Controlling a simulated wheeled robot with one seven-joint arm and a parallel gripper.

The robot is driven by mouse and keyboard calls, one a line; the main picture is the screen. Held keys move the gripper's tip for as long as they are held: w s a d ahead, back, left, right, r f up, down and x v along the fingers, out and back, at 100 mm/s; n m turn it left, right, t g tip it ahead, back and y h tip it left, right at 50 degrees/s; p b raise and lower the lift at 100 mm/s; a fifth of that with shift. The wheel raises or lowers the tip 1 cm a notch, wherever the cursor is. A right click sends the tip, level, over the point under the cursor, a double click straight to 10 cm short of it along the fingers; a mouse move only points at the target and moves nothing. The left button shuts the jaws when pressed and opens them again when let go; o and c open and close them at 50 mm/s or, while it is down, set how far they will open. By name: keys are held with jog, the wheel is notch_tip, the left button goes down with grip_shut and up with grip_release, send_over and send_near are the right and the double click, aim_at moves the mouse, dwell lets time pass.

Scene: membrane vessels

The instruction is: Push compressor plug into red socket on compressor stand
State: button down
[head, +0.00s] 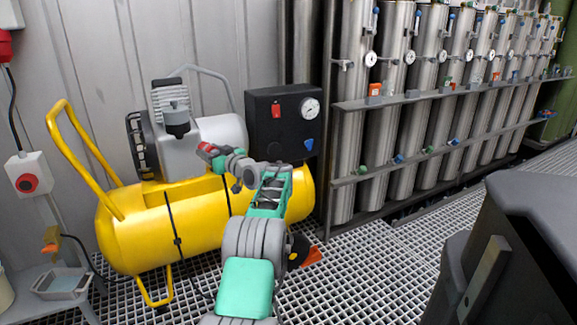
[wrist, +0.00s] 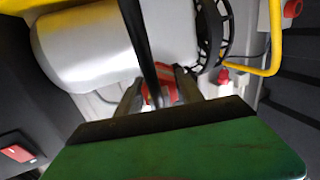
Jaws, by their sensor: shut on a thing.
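My gripper (head: 212,153) is shut on a red plug (head: 206,148), held in front of the compressor's motor and above its yellow tank (head: 140,230). In the wrist view the red plug (wrist: 160,84) sits between the two fingers, and a dark band, perhaps its cable, crosses in front of it. A white box with a round red face (head: 27,184), which looks like the red socket, is at the far left, well apart from the plug. It also shows at the upper right of the wrist view (wrist: 292,8).
A black panel (head: 262,135) with a gauge stands right of the motor. A yellow handle (head: 60,140) rises between the motor and the white box. A red fitting (head: 5,45) hangs at the upper left. Steel cylinders (head: 400,130) line the right; grated floor lies before them.

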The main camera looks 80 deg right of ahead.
jog(key=s+d+f+m+g+h, duration=0.1)
jog(key=s+d+f+h, duration=0.2)
jog(key=s, duration=0.5)
jog(key=s+d+f+m+g, duration=0.25)
jog(key=s+d, duration=0.35)
jog(key=s, duration=0.3)
jog(key=s+d+f+m+g+h, duration=0.1)
jog(key=s+d+f+h, duration=0.2)
jog(key=s, duration=0.5)
jog(key=w+a+r+n, duration=0.1)
jog(key=w+a+n, duration=0.3)
jog(key=w+a, duration=1.4)
jog(key=w+a+r+n, duration=0.2)
jog(key=w+a+n, duration=0.2)
jog(key=w+a, duration=1.5)
jog(key=w+a+r+n+y+p, duration=0.1)
jog(key=w+a+n, duration=0.3)
jog(key=w+a, duration=1.4)
jog(key=w, duration=0.9)
jog(key=shift+w+a+r, duration=0.15)
jog(key=shift+w+a, duration=0.2)
jog(key=shift+w, duration=0.05)
jog(key=shift+t, duration=0.25)
